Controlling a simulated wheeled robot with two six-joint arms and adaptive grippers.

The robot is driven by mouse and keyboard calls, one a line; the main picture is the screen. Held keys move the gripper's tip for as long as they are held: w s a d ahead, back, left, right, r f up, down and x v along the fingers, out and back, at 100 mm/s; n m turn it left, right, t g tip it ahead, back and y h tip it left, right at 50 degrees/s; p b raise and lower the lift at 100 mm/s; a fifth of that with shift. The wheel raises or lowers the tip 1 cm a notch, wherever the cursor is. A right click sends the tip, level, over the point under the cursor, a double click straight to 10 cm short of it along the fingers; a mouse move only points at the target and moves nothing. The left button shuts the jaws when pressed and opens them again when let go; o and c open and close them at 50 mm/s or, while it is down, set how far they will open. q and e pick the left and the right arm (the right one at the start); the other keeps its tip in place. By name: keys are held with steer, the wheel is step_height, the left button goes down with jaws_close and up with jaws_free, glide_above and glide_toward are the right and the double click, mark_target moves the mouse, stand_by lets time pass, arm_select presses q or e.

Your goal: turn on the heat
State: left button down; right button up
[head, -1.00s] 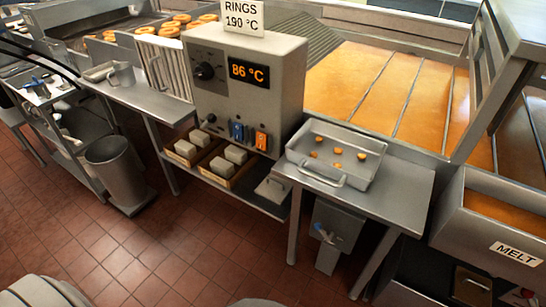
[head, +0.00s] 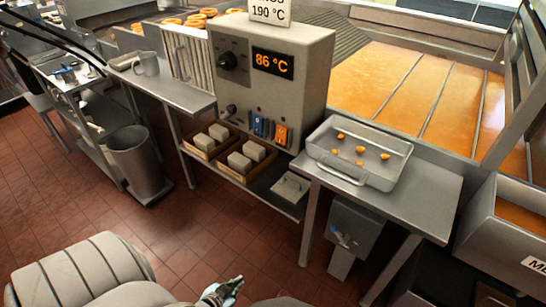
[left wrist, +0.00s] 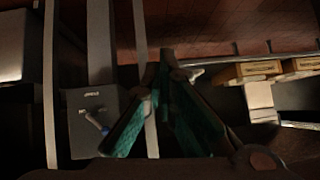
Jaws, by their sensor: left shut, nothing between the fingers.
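A grey control box (head: 243,88) stands centre in the head view. It has a black dial (head: 229,61), a display (head: 273,62) reading 86 °C, a blue switch (head: 258,125) and an orange switch (head: 281,134). A smaller grey box (head: 362,224) hangs under the right table, with a blue-handled lever (head: 343,240); this box also shows in the left wrist view (left wrist: 82,145). My left gripper (head: 232,286) is low in the head view, in front of the tables and apart from both boxes. In the left wrist view its teal-padded fingers (left wrist: 167,54) are shut and empty.
Wooden crates (head: 258,181) of pale blocks sit on the lower shelf. A bin (head: 136,165) stands left. A vat of orange liquid (head: 385,80) lies behind. The tiled floor in front is open.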

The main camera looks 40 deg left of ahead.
arm_select(q)
steer(key=w+a+r+t+b, duration=0.1)
steer(key=w+a+r+t, duration=0.1)
steer(key=w+r+t, duration=0.45)
steer(key=w+r+t+h+b, duration=0.1)
steer(key=r+t, duration=0.8)
steer(key=r, duration=1.9)
steer(key=shift+w+a+r+b, duration=0.15)
steer(key=shift+w+a+b, duration=0.1)
steer(key=shift+w+b, duration=0.95)
arm_select(e)
step_height(320, 180, down, 6)
steer(key=shift+s+r, duration=0.1)
steer(key=shift+r, duration=0.15)
arm_select(q)
steer(key=shift+w, duration=0.1)
glide_toward(283, 132)
step_height(283, 132, up, 3)
steer(key=shift+w+a+f+b, duration=0.15)
steer(key=shift+w+b, duration=0.15)
steer(key=shift+w, duration=0.65)
steer(key=shift+w+d+f+b, duration=0.1)
steer(key=shift+w+b, duration=0.2)
steer(key=shift+w, duration=0.65)
arm_select(e)
steer(key=shift+f, duration=0.6)
